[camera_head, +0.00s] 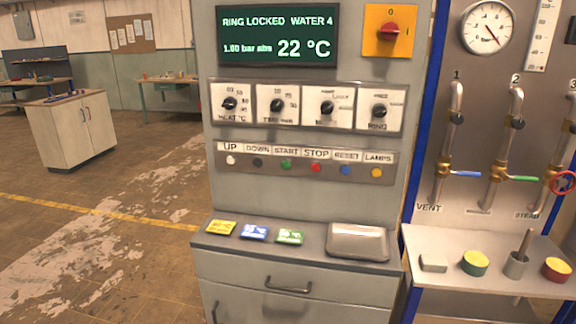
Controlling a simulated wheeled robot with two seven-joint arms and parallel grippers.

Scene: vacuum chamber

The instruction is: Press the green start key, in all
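The green start key (286,165) is a small round button under the label START, on a metal strip (305,176) across the front of the grey control cabinet (229,192). It sits between the dark DOWN key (258,162) on its left and the red STOP key (315,168) on its right. Nothing covers it. The display (277,34) above reads "RING LOCKED WATER 4", "1.00 bar abs" and "22 °C". Neither of my grippers shows in the head view.
The cabinet shelf holds yellow (221,228), blue (254,233) and green (289,237) cards and a metal box (357,241). Several dials line the panel, with a red switch (389,31) above. Pipes with valves (498,170) stand right, over a side shelf (432,242). Floor left is open.

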